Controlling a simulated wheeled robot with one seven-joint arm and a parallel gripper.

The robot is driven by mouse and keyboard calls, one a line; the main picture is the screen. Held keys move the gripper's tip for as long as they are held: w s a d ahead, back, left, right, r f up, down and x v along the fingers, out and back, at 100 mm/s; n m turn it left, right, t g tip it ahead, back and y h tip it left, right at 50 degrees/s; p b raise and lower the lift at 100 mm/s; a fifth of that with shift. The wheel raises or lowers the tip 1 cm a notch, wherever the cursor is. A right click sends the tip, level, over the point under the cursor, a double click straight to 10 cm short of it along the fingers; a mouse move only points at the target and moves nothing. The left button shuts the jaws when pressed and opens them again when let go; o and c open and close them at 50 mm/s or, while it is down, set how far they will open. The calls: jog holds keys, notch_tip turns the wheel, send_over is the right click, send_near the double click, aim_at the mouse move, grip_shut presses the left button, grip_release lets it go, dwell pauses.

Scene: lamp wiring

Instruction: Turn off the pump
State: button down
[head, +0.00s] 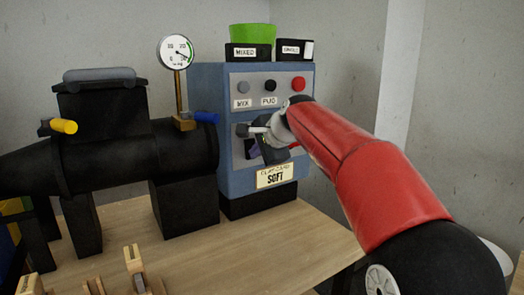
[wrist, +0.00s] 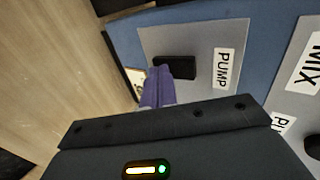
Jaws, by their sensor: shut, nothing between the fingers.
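The blue control box (head: 207,90) stands on the table at the centre of the head view. In the wrist view its grey plate (wrist: 205,50) carries a PUMP label (wrist: 224,68) and a short black switch piece (wrist: 177,66) beside it. My gripper (head: 252,150) is at the lower panel of the box, with its narrow purple fingers shut together. In the wrist view the gripper fingertips (wrist: 155,75) are just beside the black switch piece; I cannot tell whether they touch. My gripper hides much of the lower panel in the head view.
A black machine (head: 105,150) with a round gauge (head: 177,52) and a yellow handle (head: 63,126) stands left of the box. A green bin (head: 252,34) sits on top of the box. Small wooden pieces (head: 135,265) lie at the table's front. The table right of the box is clear.

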dwell(0.3)
jog(key=shift+w+a+t+y+b, duration=0.15)
jog(key=shift+t+y+b, duration=0.25)
jog(key=shift+b, duration=0.8)
